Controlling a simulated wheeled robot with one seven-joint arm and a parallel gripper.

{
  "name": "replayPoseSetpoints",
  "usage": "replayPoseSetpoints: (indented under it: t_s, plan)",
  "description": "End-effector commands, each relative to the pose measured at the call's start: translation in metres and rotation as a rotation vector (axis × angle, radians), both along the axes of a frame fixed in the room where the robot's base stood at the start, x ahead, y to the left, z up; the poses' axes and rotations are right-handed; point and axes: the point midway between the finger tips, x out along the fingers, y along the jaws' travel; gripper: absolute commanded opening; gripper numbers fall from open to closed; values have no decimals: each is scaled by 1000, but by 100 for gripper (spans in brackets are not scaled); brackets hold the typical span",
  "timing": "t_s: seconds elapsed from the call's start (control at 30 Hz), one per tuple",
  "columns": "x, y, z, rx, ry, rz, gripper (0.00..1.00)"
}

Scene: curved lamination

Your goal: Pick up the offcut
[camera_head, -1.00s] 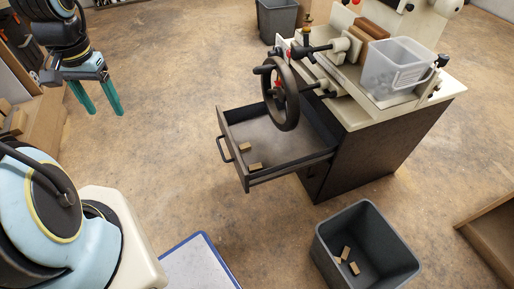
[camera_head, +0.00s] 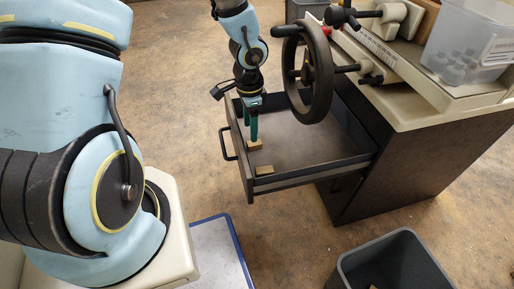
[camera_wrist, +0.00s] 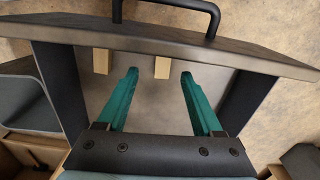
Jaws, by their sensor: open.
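Two small light-wood offcuts lie on the floor of the open drawer (camera_head: 305,150), near its front. One offcut (camera_head: 256,145) is right below my gripper (camera_head: 252,133) in the head view. In the wrist view this offcut (camera_wrist: 162,67) shows between the teal fingertips (camera_wrist: 159,72), closer to the right one and a little beyond them. The second offcut (camera_head: 264,170) lies nearer the drawer's near side; in the wrist view it (camera_wrist: 101,61) is outside the left finger. My gripper is open, pointing down into the drawer, and empty. Whether the fingertips touch the drawer floor is unclear.
A black handwheel (camera_head: 308,72) overhangs the drawer to the right of my arm. The drawer front carries a bar handle (camera_head: 226,146). A grey bin (camera_head: 395,262) stands at the bottom right. A clear tub (camera_head: 470,45) sits on the machine top.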

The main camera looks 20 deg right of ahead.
Motion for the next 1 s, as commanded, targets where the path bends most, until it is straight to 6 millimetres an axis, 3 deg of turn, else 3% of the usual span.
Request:
replayPoseSetpoints:
  t_s: [0.03,0.27,0.6,0.87,1.0]
  plan:
    - [0,0,-10,1,0,-2,68]
    - [1,1,-26,1,0,0,68]
    - [5,1,-70,1,0,1,68]
    - [5,1,-70,1,-1,2,68]
    - [5,1,-70,1,-1,2,54]
